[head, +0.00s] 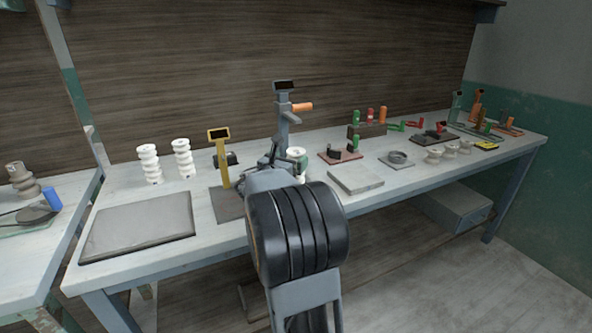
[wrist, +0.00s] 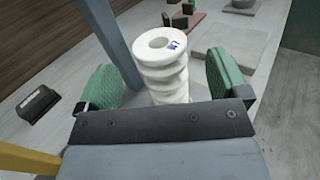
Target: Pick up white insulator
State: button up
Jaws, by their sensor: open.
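A white ribbed insulator (wrist: 166,75) with a hole in its top and a small blue mark stands between the two green finger pads of my gripper (wrist: 163,84) in the wrist view. The pads are open, with a gap visible on each side. Its lower part is hidden behind the gripper body. In the head view this insulator (head: 298,154) shows only partly behind my gripper (head: 282,160). Two more white ribbed insulators, the left one (head: 150,165) and the right one (head: 183,158), stand upright at the back left of the bench.
A grey upright stand (head: 283,120) rises close behind my gripper; its post (wrist: 108,40) is near the left pad. A yellow stand (head: 222,160) is to the left. A grey slab (head: 355,180) lies to the right. A dark mat (head: 140,226) lies bare at the left.

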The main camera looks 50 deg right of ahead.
aim_at(296, 154)
jog(key=shift+x, duration=2.4)
jog(key=c, duration=1.7)
grip_shut()
